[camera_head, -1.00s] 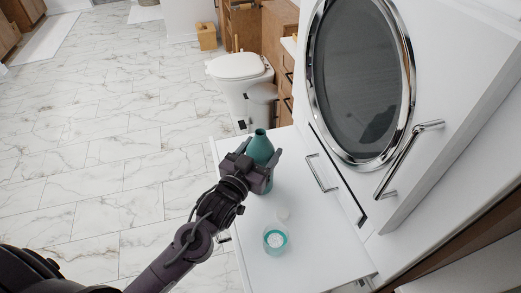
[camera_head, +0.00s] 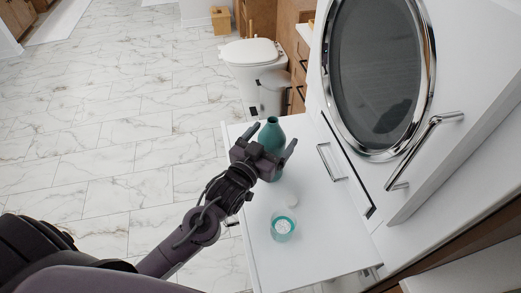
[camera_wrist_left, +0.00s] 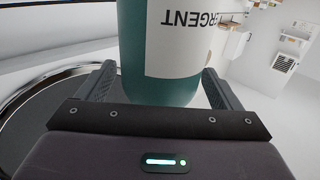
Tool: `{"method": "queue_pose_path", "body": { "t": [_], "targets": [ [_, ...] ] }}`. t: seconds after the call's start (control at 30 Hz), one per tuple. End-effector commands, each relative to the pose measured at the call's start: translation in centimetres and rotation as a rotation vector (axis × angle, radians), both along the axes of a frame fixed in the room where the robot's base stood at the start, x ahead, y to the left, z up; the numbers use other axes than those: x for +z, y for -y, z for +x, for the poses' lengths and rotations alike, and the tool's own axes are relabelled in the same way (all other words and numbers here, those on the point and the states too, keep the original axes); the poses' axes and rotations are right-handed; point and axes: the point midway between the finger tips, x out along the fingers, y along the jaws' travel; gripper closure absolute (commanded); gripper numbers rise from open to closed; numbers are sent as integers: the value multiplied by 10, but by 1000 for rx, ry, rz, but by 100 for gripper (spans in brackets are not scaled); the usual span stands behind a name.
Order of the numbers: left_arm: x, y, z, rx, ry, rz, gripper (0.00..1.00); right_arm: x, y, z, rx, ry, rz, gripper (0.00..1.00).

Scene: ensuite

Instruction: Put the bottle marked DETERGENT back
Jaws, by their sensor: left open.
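The teal bottle (camera_head: 272,136) stands upright on the white surface in front of the washer. In the left wrist view the bottle (camera_wrist_left: 160,88) fills the space between the fingers, and its white label (camera_wrist_left: 190,38) shows the upside-down letters "ERGENT". My left gripper (camera_head: 273,143) is open, with one finger on each side of the bottle. In the left wrist view small gaps show beside the bottle, and I cannot tell whether either finger touches it. My right gripper is not in view.
An open teal cup (camera_head: 283,227) with white contents stands on the white surface (camera_head: 318,238), with a small round white lid (camera_head: 291,200) beside it. A washer with a round door (camera_head: 378,75) and handle stands at the right. A toilet (camera_head: 252,65) stands behind.

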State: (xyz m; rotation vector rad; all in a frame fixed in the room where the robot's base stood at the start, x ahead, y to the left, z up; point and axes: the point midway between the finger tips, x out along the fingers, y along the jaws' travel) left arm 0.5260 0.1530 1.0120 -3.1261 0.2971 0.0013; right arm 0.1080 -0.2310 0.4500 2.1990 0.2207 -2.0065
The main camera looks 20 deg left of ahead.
Motion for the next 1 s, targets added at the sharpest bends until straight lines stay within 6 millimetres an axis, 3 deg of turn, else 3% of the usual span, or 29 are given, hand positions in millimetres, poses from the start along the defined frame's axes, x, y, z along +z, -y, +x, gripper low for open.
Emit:
{"method": "queue_pose_path", "body": {
  "t": [0.53,0.7,1.0],
  "targets": [
    [-4,-18,-95,-1,-5,1,13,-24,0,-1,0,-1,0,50],
    [-2,-21,-109,0,-3,1,13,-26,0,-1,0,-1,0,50],
    [-1,-22,-115,0,-2,0,13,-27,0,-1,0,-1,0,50]
  ]
}}
